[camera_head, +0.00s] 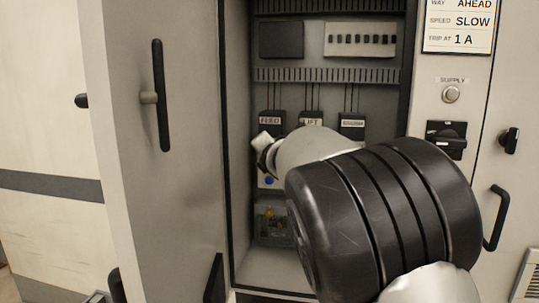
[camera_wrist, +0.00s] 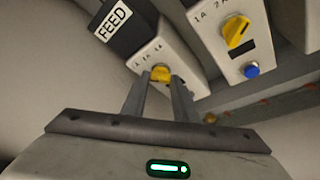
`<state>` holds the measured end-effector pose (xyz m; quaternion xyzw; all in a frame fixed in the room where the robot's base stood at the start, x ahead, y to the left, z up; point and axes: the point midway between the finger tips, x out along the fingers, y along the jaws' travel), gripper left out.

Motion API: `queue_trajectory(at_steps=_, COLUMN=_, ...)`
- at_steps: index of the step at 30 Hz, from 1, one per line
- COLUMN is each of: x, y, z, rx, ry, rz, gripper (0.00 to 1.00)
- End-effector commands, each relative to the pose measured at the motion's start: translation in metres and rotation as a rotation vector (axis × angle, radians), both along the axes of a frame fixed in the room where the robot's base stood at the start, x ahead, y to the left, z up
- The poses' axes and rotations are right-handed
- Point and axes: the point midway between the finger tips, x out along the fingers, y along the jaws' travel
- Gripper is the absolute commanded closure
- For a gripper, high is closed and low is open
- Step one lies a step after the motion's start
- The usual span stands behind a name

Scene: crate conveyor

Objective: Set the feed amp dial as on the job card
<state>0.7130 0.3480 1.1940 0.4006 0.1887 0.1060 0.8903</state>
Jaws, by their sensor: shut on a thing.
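The job card (camera_head: 458,25) at the top right reads WAY AHEAD, SPEED SLOW, TRIP AT 1 A. The feed unit (camera_head: 270,121) is in the open cabinet, partly behind my arm; its FEED label also shows in the wrist view (camera_wrist: 113,20). Its yellow amp dial (camera_wrist: 160,72) sits below a row of amp marks on a pale face. My gripper (camera_wrist: 160,80) is shut on this dial, one finger on each side. The dial's pointer is too hidden to tell which mark it is at. In the head view my arm hides the dial.
The lift unit (camera_head: 311,121) stands right beside the feed unit, and a third unit (camera_head: 352,123) beyond it. A neighbouring yellow dial (camera_wrist: 237,31) and blue button (camera_wrist: 252,69) are close to my gripper. The cabinet door (camera_head: 185,200) stands open at left.

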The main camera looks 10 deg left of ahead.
Motion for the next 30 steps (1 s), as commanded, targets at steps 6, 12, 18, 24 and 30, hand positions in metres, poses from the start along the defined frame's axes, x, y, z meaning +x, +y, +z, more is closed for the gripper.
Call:
queue_trajectory(at_steps=6, x=0.0001, y=0.0012, z=0.0019, rx=-0.100, ry=-0.005, rz=0.001, gripper=0.96)
queue_trajectory(at_steps=12, x=-0.0001, y=0.0017, z=0.0012, rx=-0.143, ry=-0.008, rz=0.001, gripper=0.96)
queue_trajectory(at_steps=18, x=-0.0001, y=0.0016, z=0.0006, rx=-0.156, ry=-0.009, rz=0.001, gripper=0.96)
queue_trajectory(at_steps=24, x=-0.0001, y=0.0017, z=0.0003, rx=-0.156, ry=-0.009, rz=0.001, gripper=0.96)
queue_trajectory(at_steps=30, x=-0.0002, y=0.0018, z=0.0003, rx=-0.155, ry=-0.008, rz=0.002, gripper=0.55)
